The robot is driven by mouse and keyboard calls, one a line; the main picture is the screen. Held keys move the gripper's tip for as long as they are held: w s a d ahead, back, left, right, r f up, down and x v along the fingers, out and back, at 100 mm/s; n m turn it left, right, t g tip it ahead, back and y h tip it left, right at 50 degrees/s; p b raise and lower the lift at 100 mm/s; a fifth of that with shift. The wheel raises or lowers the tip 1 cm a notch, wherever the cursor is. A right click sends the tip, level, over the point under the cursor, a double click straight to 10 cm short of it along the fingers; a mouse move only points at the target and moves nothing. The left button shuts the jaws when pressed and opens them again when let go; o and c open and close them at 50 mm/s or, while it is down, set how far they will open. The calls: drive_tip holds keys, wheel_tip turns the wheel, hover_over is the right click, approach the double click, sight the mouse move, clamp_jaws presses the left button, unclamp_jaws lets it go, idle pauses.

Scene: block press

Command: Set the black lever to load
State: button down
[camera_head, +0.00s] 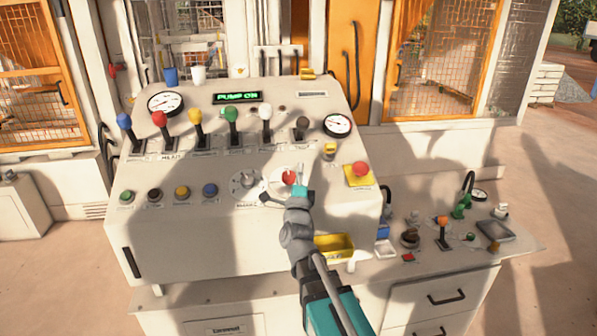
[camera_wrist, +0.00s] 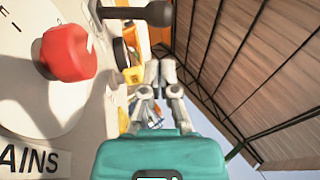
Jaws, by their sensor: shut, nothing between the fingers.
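The dark-knobbed lever (camera_head: 302,122), which looks brown-black, stands at the right end of the row of coloured levers on the sloped panel. In the wrist view a black lever (camera_wrist: 135,12) with a dark knob sticks out at the top; it may be the same one. My gripper (camera_head: 297,190) is in front of the lower middle of the panel, below the dark lever and apart from it. In the wrist view my gripper (camera_wrist: 157,75) is shut and empty. Any load marking at the lever is too small to read.
A red knob (camera_head: 289,178) on a white dial is close by my gripper; it also shows large in the wrist view (camera_wrist: 70,52). A red button on a yellow plate (camera_head: 359,173) is to the right. A yellow tray (camera_head: 335,246) lies below. A green display (camera_head: 237,97) reads PUMP ON.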

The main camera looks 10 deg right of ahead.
drive_tip(key=p+x, duration=0.5)
drive_tip(key=x, duration=0.6)
drive_tip(key=shift+p, duration=0.35)
drive_tip(key=shift+d+r, duration=0.1)
drive_tip(key=shift+r, duration=0.05)
